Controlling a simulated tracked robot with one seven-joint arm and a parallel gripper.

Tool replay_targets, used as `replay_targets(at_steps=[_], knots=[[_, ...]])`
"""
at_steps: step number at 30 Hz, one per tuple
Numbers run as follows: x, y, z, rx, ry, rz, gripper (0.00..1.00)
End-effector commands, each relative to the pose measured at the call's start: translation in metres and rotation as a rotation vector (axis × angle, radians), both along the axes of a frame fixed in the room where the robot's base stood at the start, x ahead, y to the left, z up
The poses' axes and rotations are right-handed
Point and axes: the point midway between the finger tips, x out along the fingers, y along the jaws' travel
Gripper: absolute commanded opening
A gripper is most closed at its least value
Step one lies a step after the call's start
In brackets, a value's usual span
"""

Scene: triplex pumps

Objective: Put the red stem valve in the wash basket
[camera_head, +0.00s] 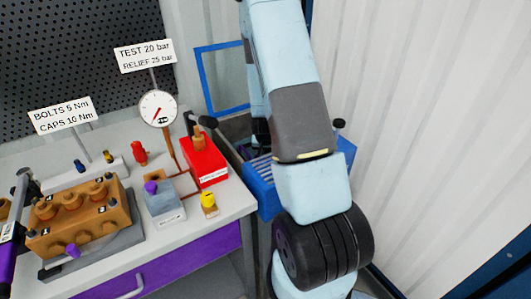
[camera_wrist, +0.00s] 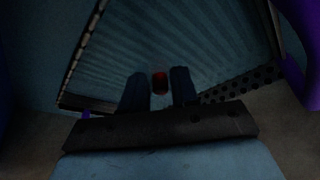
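The blue wash basket (camera_head: 262,186) is beside the right end of the bench, partly hidden behind my arm. In the dark wrist view, my gripper (camera_wrist: 160,84) points down at a ribbed blue surface. A small red piece (camera_wrist: 160,82), apparently the red stem valve, sits between its two fingers, which look closed around it; finger contact is hard to see. My gripper is hidden in the head view. Another red part (camera_head: 139,153) stands on the bench near the gauge.
The bench holds a brass pump block (camera_head: 75,218), a grey block with a purple knob (camera_head: 163,203), a red box (camera_head: 205,163), a yellow-topped part (camera_head: 208,202) and a gauge (camera_head: 158,108). A blue frame (camera_head: 222,78) stands behind. A corrugated wall (camera_head: 420,120) is at right.

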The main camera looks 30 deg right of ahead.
Motion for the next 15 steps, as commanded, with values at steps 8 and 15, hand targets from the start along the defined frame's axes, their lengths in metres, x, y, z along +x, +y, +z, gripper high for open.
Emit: replay_targets(at_steps=[8, 15], knots=[[0.0001, 0.0002, 0.0002, 0.000, 0.000, 0.000, 0.46], [0.0000, 0.0009, 0.0042, -0.001, -0.002, 0.001, 0.46]])
